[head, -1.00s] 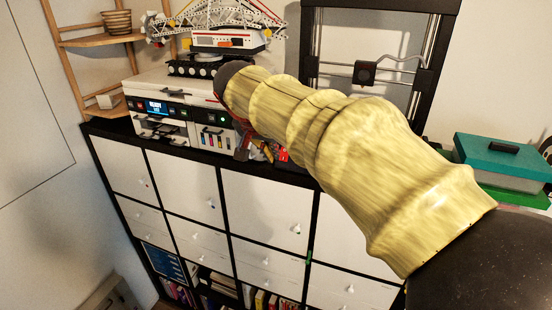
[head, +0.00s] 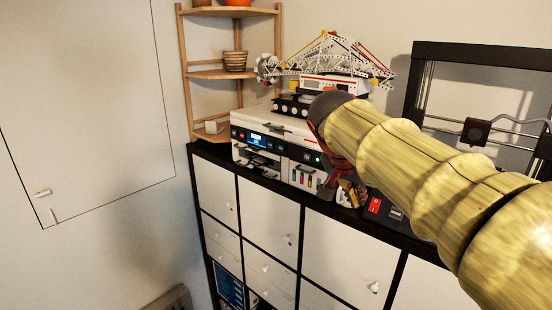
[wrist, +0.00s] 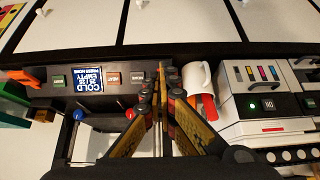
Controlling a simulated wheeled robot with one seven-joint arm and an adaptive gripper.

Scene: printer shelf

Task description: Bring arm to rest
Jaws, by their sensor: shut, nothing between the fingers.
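My arm, in a yellow ribbed sleeve (head: 430,170), reaches from the lower right of the head view towards the shelf top. My gripper (wrist: 159,72) is shut and empty in the wrist view, its fingers together above the shelf top. In the head view the gripper (head: 347,190) is partly hidden by my arm. It appears just right of the white printer (head: 268,140). A white mug (wrist: 197,76) is close to the right of the fingers in the wrist view. A dark control panel with a lit blue display (wrist: 88,79) is to their left.
The white cabinet (head: 270,225) has a black top and several doors. A crane model (head: 335,75) stands on the printer. A black frame (head: 480,52) stands at the right. A wooden corner shelf (head: 215,73) stands behind. The wall area at the left is clear.

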